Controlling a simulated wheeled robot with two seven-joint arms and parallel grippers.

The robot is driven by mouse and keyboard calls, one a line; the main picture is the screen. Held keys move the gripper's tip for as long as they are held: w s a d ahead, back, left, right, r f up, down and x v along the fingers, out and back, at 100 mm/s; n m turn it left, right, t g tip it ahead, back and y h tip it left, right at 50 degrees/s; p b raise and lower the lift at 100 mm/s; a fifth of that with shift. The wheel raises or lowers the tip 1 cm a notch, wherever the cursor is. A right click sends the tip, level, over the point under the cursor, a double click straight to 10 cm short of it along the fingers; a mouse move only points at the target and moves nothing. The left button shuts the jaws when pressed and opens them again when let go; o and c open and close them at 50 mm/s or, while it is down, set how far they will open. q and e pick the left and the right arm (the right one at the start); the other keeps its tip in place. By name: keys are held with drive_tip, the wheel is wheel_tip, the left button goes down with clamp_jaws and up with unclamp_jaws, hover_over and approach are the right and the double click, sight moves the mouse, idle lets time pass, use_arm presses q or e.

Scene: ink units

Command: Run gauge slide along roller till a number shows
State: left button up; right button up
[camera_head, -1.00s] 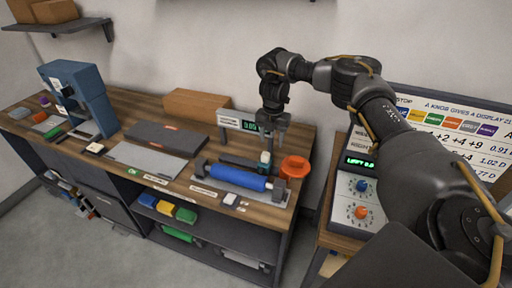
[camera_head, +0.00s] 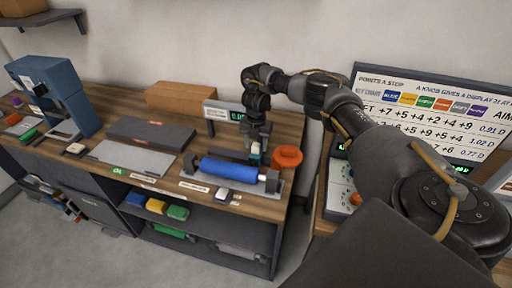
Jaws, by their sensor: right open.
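A blue roller (camera_head: 229,170) lies in a grey cradle on the wooden bench. The gauge slide (camera_head: 255,154), a small pale and teal block, sits behind the roller near its right end. My right gripper (camera_head: 257,144) points down right at the slide, with its jaws open. I cannot tell whether the fingers touch the slide, and they partly hide it. A small display (camera_head: 238,116) behind the roller shows green digits, partly covered by my arm and too small to read surely. My left gripper is not in view.
An orange round pot (camera_head: 287,158) stands close right of the gripper. A grey plate (camera_head: 136,157) and dark slab (camera_head: 150,134) lie left. A blue machine (camera_head: 58,92) stands far left. A knob panel and whiteboard (camera_head: 433,110) are right, partly behind my arm.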

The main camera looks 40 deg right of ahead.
drive_tip(key=shift+f, duration=0.65)
clamp_jaws()
